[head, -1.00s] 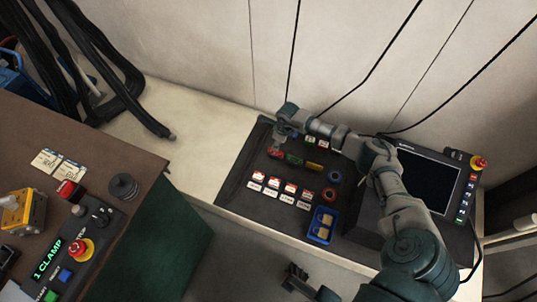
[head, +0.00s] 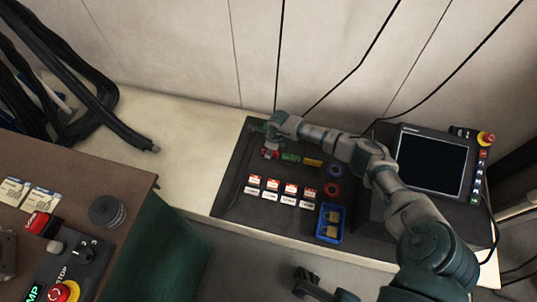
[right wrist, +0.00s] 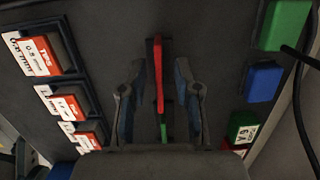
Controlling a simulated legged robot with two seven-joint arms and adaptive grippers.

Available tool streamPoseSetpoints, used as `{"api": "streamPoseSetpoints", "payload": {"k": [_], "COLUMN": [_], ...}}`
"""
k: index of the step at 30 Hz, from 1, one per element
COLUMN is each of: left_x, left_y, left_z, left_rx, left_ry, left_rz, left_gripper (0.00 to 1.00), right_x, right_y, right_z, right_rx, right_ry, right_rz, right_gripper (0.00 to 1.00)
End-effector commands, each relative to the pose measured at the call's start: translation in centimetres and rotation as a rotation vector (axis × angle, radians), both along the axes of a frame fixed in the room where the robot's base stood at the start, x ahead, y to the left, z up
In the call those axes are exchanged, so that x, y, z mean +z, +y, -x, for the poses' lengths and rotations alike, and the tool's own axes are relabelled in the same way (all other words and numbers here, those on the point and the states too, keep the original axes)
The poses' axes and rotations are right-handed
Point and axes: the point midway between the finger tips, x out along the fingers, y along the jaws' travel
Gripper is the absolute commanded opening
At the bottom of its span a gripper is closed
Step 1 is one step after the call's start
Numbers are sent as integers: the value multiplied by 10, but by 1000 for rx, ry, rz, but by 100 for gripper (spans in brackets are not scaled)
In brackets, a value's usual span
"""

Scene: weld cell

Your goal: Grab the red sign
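The red sign (head: 271,154) is on the dark mat at the left end of a row with a green sign (head: 290,158) and a yellow sign (head: 312,162). My right gripper (head: 270,148) is over the red sign and partly hides it. In the right wrist view the red sign (right wrist: 158,75) shows edge-on as a thin upright strip between the fingers of my right gripper (right wrist: 160,85). The fingers are apart, with a gap on each side of it. A dark gripper (head: 303,283) at the bottom edge looks like my left one; its fingers are unclear.
The dark mat (head: 232,190) also holds several red-and-white labelled blocks (head: 272,188), a blue tray (head: 331,223) and rings (head: 333,189). A screen panel (head: 433,163) stands to the right. A brown bench (head: 125,185) with a clamp control box is at left.

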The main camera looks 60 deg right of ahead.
Motion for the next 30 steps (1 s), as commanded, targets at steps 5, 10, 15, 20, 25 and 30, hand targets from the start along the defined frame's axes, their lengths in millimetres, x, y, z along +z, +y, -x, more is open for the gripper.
{"api": "streamPoseSetpoints", "payload": {"k": [5,10,15,20,25,30], "left_x": [-3,-3,-1,9,1,3], "left_y": [-2,-2,-1,-1,3,7], "left_z": [-5,-5,-4,0,9,20], "left_rx": [0,0,0,-1,1,3], "left_ry": [7,7,5,-9,58,107], "left_rz": [-1,-1,-1,3,0,3], "left_gripper": [50,50,50,50,50,50], "right_x": [-1,-1,0,13,46,49], "right_y": [0,0,0,0,-1,17], "right_z": [0,0,0,-1,-3,29], "right_rx": [0,0,0,1,0,4], "right_ry": [1,1,2,-2,-10,-7], "right_rz": [-1,-1,0,0,0,1], "right_gripper": [0,0,0,0,0,0]}}
